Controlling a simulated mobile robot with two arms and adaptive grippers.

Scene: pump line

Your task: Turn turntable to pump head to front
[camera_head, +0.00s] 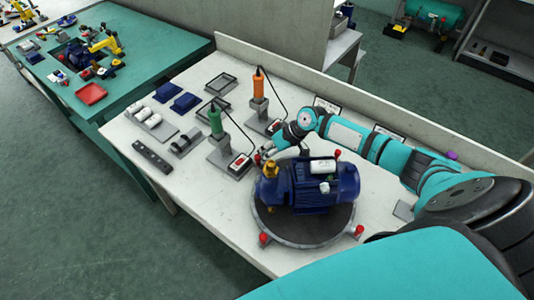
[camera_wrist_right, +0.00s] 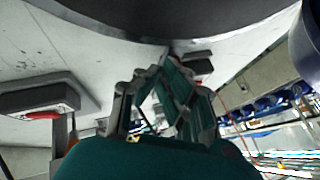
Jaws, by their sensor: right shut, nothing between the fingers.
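The turntable (camera_head: 300,238) is a round dark disc with a grey rim and red knobs around it, on the white bench. A blue pump (camera_head: 325,190) lies on it, with its brass-coloured pump head (camera_head: 270,172) at the left of the picture. My right gripper (camera_head: 267,151) is shut and empty, low beside the back-left rim of the turntable. In the wrist view, my right gripper's fingers (camera_wrist_right: 167,62) point at the dark underside or rim of the turntable (camera_wrist_right: 170,18). Contact with the rim cannot be told. My left gripper is not in view.
A green-handled tool (camera_head: 215,122) and an orange-handled tool (camera_head: 259,85) stand on holders with red-switch boxes close to my right gripper. Trays and small parts lie at the back left of the white bench (camera_head: 190,205). A low wall (camera_head: 300,80) runs behind.

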